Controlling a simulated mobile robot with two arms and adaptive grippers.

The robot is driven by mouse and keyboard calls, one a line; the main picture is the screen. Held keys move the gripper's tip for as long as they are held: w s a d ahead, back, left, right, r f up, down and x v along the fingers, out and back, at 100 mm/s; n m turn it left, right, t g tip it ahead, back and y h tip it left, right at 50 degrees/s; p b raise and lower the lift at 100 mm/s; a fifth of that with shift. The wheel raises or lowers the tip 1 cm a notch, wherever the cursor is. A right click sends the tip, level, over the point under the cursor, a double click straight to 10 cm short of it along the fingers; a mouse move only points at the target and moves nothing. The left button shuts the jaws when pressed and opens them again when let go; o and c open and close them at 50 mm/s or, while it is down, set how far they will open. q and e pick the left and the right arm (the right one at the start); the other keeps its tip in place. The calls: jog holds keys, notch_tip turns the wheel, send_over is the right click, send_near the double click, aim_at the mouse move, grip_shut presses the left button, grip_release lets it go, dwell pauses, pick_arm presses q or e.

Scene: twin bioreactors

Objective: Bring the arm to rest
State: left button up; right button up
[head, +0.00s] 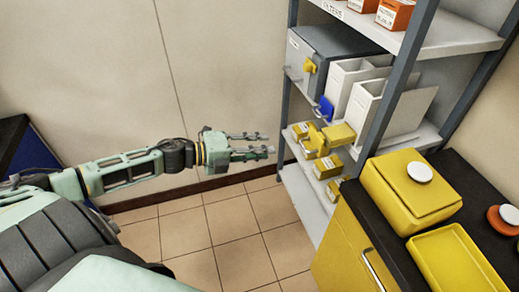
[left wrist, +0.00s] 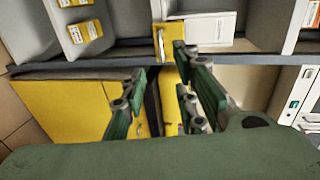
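My left arm (head: 120,172) reaches in from the left in the head view, stretched out nearly level above the tiled floor. Its gripper (head: 265,143) points right toward the shelf rack, with a gap between its fingers and nothing seen between them. In the left wrist view the fingers of the gripper (left wrist: 158,65) also stand apart, with yellow and grey furniture behind them. I cannot tell the exact distance from the fingertips to the rack, but a gap shows in the head view. My right gripper is not in view.
The grey shelf rack (head: 378,92) holds a grey box (head: 330,55), white holders (head: 378,105) and several small yellow boxes (head: 327,166). A yellow cabinet (head: 345,250) with a black top carries a yellow container (head: 410,190) and a yellow tray (head: 455,262). Floor (head: 215,230) below the arm is clear.

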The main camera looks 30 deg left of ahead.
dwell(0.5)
pick_arm(q)
jog(key=s+a+f+n+t+y, duration=0.1)
jog(key=a+f+n+y, duration=0.3)
jog(key=f, duration=0.5)
jog(key=s+a+f+n+y, duration=0.1)
jog(key=a+f+n+y, duration=0.1)
jog(key=a+f+n, duration=0.55)
jog(key=s+f+n+g+y, duration=0.2)
jog(key=s+f, duration=0.3)
jog(key=f, duration=0.4)
jog(key=s+f+n+g+y, duration=0.15)
jog(key=s+f, duration=0.25)
jog(key=f, duration=0.5)
jog(key=s+d+f+n+g, duration=0.3)
jog(key=s+d+f+n, duration=0.25)
jog(key=s+f, duration=0.7)
jog(key=s+d+f+n+g, duration=0.1)
jog(key=s+d+f+g, duration=0.1)
jog(key=s+d+f, duration=0.2)
jog(key=s+d+f+n+g, duration=0.1)
jog(key=s+d+f+g, duration=0.2)
jog(key=s+d, duration=0.8)
jog(key=s+f, duration=0.1)
jog(key=s, duration=0.5)
jog(key=shift+n+g, duration=0.35)
